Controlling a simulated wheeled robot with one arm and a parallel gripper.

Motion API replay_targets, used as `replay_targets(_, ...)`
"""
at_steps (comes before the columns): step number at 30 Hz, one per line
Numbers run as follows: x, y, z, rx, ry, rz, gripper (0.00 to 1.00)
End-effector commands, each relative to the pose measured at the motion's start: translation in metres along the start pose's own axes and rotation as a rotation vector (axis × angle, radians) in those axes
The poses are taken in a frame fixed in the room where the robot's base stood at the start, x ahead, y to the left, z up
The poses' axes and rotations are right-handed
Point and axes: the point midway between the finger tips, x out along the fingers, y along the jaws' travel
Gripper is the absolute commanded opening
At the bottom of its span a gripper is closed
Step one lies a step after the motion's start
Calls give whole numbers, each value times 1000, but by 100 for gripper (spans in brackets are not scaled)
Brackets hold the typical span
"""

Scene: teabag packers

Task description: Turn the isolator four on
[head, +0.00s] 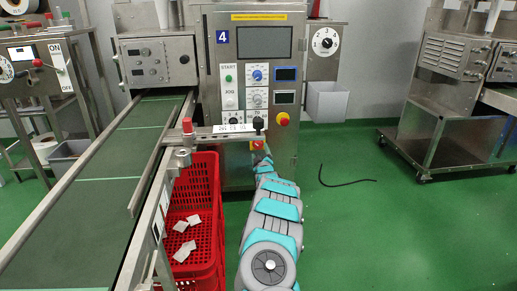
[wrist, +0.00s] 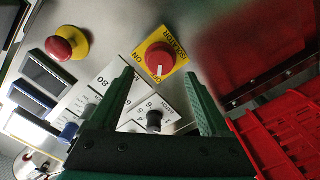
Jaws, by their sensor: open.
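The isolator (wrist: 160,58) is a red rotary knob on a yellow plate, on the grey front of the machine. Its white mark points toward the bottom of the wrist view, where small lettering looks like OFF. My gripper (wrist: 159,76) has two green fingers spread apart and empty, with the knob between and just beyond the tips; I cannot tell if they touch. In the head view a blue 4 sign (head: 222,37) marks this machine. The isolator also shows there as a small red and yellow patch (head: 257,145) at the end of my arm, partly hidden.
A red and yellow stop button (wrist: 68,42) and a black numbered dial (wrist: 154,119) sit near the isolator. A red crate (head: 180,248) with white teabags stands left of my arm, beside the green conveyor (head: 80,210). The green floor on the right is mostly free.

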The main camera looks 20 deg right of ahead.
Motion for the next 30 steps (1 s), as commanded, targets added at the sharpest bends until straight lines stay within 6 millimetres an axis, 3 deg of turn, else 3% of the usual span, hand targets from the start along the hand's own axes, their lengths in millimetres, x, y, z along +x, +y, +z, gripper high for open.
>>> replay_targets(15, 45, 0, 2, -4, -1, -1, 81)
replay_targets(30, 52, 0, 1, 2, -3, -2, 81)
